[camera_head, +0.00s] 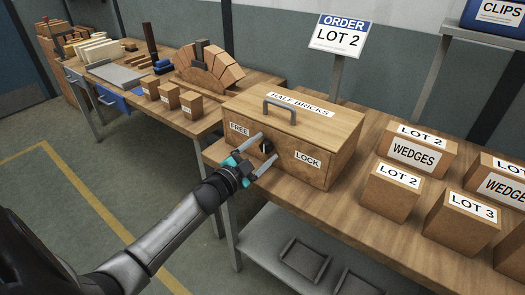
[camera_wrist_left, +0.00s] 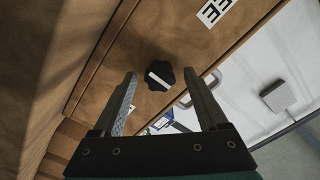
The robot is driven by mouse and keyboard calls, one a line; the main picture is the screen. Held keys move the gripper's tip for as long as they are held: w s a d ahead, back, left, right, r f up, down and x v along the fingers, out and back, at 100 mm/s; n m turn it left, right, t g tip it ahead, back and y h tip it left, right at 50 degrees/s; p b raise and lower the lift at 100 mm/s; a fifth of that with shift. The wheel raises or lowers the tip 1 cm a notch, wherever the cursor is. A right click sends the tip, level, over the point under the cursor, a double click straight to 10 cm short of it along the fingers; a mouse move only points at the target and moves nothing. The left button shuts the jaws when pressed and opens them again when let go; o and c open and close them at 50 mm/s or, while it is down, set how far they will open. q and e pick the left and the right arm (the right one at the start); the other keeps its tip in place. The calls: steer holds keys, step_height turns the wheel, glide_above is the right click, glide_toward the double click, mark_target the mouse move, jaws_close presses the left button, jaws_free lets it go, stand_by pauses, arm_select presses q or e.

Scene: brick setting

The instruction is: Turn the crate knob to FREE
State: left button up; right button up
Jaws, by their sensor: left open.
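The wooden crate (camera_head: 325,130) stands on the bench, with a lid handle and a "HALF BRICKS" label. Its front bears a FREE label (camera_head: 239,129) on the left and a LOCK label (camera_head: 307,159) on the right. The dark knob (camera_head: 266,146) sits between them, partly hidden by my fingers. In the left wrist view the black lobed knob (camera_wrist_left: 158,70) carries a slanted white bar; I cannot tell which label it points to. My left gripper (camera_head: 269,147) is open, its fingertips on either side of the knob, with gaps visible in the left wrist view. My right gripper is out of view.
Several labelled boxes (camera_head: 392,191) stand right of the crate. A LOT 2 order sign (camera_head: 339,36) rises behind it. A brick arch (camera_head: 210,70) and small blocks (camera_head: 170,96) occupy the left table. A grey shelf (camera_head: 267,245) with trays lies below the bench.

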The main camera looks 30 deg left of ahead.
arm_select(q)
steer(key=shift+w, duration=0.1)
jaws_close()
stand_by(0.6)
